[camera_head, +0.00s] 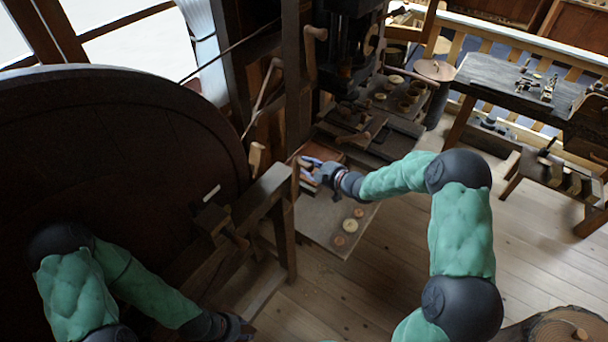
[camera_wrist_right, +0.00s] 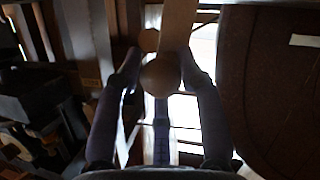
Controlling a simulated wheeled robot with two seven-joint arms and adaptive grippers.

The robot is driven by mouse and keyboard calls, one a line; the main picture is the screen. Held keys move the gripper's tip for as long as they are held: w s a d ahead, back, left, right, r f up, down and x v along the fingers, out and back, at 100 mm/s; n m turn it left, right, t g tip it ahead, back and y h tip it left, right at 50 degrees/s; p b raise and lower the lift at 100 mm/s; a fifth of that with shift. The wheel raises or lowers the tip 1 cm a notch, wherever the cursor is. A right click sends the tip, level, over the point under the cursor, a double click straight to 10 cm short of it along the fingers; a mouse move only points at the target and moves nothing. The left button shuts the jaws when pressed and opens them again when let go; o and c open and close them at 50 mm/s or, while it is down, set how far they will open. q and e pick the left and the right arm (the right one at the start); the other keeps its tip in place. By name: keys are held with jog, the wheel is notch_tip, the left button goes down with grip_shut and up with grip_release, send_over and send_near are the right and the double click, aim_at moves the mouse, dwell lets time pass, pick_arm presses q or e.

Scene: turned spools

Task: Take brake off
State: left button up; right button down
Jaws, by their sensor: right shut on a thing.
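My right gripper (camera_head: 306,166) is beside the wooden frame, right of the big dark wheel (camera_head: 110,140). In the right wrist view its fingers (camera_wrist_right: 160,68) are shut on a wooden handle (camera_wrist_right: 161,76) with a rounded end, which I take to be the brake lever. In the head view I cannot make out this handle at the fingers. My left gripper (camera_head: 236,328) is low at the bottom edge, below the wheel, dark and partly cut off; its fingers cannot be read.
Other wooden handles (camera_head: 315,34) stand on the frame above. A low board (camera_head: 325,222) with small round pieces lies below my right gripper. A workbench (camera_head: 515,85) with tools stands at the back right. The plank floor (camera_head: 400,250) is open at the middle right.

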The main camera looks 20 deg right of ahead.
jog(key=w+d, duration=0.1)
jog(key=w+d+f, duration=0.1)
jog(key=shift+d+f+b, duration=0.15)
jog(key=shift+d+b, duration=0.2)
jog(key=shift+b, duration=0.05)
dwell(0.3)
jog(key=c, duration=0.9)
grip_release()
jog(key=shift+o, duration=0.2)
jog(key=shift+w+d, duration=0.1)
jog(key=shift+w, duration=0.1)
jog(key=shift+s, duration=0.1)
jog(key=v, duration=1.1)
jog(key=shift+s+d+r, duration=0.2)
jog(key=shift+s, duration=0.1)
jog(key=shift+f, duration=0.1)
